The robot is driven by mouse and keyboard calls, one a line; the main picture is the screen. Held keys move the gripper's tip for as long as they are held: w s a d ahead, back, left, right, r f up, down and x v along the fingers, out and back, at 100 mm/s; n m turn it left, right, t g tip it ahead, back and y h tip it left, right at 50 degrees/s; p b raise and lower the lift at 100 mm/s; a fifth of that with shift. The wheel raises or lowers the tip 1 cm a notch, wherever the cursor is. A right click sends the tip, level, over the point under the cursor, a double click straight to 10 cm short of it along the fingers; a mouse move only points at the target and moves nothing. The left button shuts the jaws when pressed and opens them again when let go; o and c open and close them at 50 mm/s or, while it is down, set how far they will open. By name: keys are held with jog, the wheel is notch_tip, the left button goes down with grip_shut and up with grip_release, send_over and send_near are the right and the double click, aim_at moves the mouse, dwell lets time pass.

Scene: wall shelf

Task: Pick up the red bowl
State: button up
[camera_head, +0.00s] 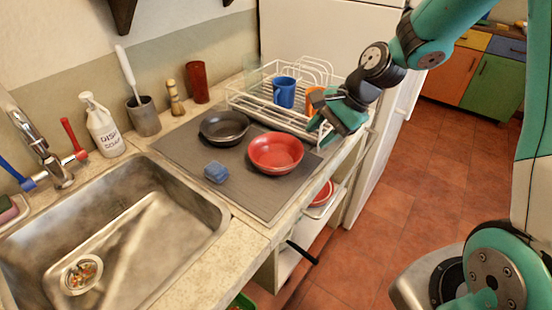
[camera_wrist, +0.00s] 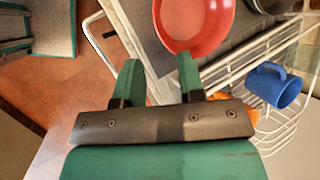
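The red bowl (camera_head: 276,152) sits upright on the grey mat (camera_head: 256,200) on the counter, right of a dark bowl. It also shows at the top of the wrist view (camera_wrist: 192,22), beyond my fingertips. My gripper (camera_head: 326,128) is in the air to the right of the red bowl, near the dish rack's front corner. In the wrist view my gripper's two green fingers (camera_wrist: 160,75) stand apart with nothing between them. The gripper does not touch the red bowl.
A white dish rack (camera_head: 240,101) holds a blue mug (camera_head: 284,92) and an orange item, close to my gripper. The sink (camera_head: 115,240) is at left. Another red dish (camera_head: 322,192) sits on a lower shelf.

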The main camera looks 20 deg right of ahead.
aim_at(293, 164)
jog(key=p+x, duration=0.1)
jog(key=x, duration=1)
jog(key=shift+s, duration=0.1)
jog(key=shift+r, duration=0.1)
grip_shut()
